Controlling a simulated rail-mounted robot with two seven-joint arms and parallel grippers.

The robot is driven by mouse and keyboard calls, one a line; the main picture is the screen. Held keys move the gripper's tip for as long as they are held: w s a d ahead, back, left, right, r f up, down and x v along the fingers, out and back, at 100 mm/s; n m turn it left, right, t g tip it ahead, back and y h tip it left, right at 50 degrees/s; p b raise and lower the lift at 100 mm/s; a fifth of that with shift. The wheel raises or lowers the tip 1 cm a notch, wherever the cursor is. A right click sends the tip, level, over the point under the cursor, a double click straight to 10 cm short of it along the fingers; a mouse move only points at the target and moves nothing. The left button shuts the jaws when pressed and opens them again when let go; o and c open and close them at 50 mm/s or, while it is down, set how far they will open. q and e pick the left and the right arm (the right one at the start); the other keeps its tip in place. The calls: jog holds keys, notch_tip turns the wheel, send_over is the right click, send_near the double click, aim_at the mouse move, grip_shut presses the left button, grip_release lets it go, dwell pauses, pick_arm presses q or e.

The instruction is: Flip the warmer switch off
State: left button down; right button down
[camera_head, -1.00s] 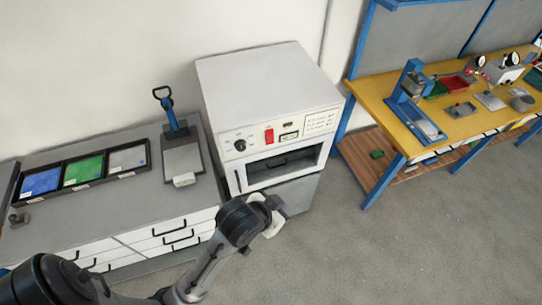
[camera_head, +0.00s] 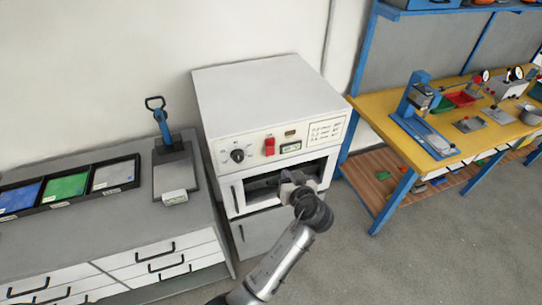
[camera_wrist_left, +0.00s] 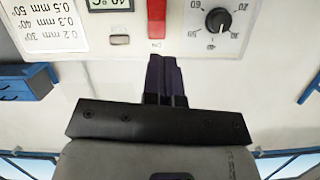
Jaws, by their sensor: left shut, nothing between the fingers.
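The warmer (camera_head: 262,90) is a white cabinet with a control panel on its front and an open slot below. Its red switch (camera_head: 269,146) sits on the panel between a black dial (camera_head: 237,155) and a small display (camera_head: 290,148). In the upside-down left wrist view, the red switch (camera_wrist_left: 157,18) has an "ON" label beside it. My left gripper (camera_wrist_left: 163,62) is shut and empty, its dark fingertips pointing at the panel close to that label. Contact cannot be told. In the head view my left gripper (camera_head: 291,180) is in front of the slot, below the switch.
A grey bench (camera_head: 100,225) with drawers, a tray of coloured sheets (camera_head: 66,185) and a blue-handled tool (camera_head: 160,120) stands left. A yellow workbench (camera_head: 375,107) with fixtures stands right. Grey floor (camera_head: 400,255) is open in front.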

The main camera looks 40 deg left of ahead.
pick_arm(q)
jog(key=shift+w+r+n, duration=0.1)
jog(key=shift+n, duration=0.8)
send_near(270, 152)
jog(key=x, duration=0.7)
jog(key=shift+w+a, duration=0.1)
jog(key=shift+a, duration=0.15)
